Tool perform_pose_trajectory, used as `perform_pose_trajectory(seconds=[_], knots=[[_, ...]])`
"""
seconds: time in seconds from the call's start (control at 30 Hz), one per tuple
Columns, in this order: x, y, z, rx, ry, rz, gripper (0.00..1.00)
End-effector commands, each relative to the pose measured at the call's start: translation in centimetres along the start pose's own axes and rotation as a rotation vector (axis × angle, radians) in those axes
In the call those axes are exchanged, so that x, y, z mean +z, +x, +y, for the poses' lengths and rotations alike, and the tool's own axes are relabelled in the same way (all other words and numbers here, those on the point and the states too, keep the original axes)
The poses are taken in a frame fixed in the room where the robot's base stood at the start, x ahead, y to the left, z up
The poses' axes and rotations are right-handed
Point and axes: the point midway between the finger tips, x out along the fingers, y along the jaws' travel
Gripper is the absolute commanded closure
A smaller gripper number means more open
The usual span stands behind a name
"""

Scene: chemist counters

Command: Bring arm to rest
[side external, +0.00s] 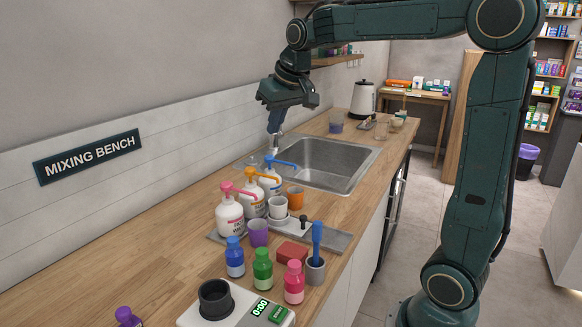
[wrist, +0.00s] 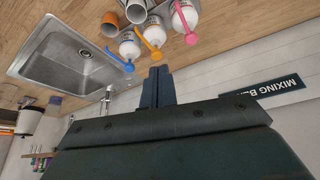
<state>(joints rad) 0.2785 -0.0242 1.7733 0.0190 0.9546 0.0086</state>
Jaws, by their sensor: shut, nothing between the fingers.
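My gripper (side external: 276,121) hangs above the back edge of the counter (side external: 155,235), near the sink's left end, fingers pointing down. Its fingers are together with nothing between them. In the wrist view the shut fingers (wrist: 157,84) show at the middle, in front of the white wall boards. The gripper is above and behind the pump bottles and touches none of them. The arm reaches in from the right, bent high over the counter.
Pump bottles with pink (side external: 229,210), orange (side external: 253,190) and blue (side external: 270,177) tops stand below the gripper. Cups, small capped bottles (side external: 235,257) and a scale (side external: 235,306) are nearer. The sink (side external: 325,163) lies right; a kettle (side external: 363,100) stands beyond.

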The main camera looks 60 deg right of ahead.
Motion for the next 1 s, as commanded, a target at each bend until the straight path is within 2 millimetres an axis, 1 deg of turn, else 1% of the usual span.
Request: perform_pose_trajectory(seconds=[0.03,0.2,0.37,0.4,0.6,0.8,0.9,1.0], knots=[[1.3,-0.8,-0.7,-0.008,-0.017,0.006,1.00],[5.6,-2.7,-2.3,-0.031,-0.066,0.016,1.00],[9.9,-3.9,-3.4,-0.054,-0.112,0.025,1.00],[11.0,-4.1,-3.6,-0.060,-0.123,0.027,1.00],[16.6,-4.7,-4.4,-0.089,-0.181,0.037,1.00],[21.8,-4.4,-4.7,-0.116,-0.234,0.048,1.00],[23.6,-4.2,-4.7,-0.126,-0.253,0.051,1.00],[24.9,-3.9,-4.6,-0.133,-0.266,0.052,1.00]])
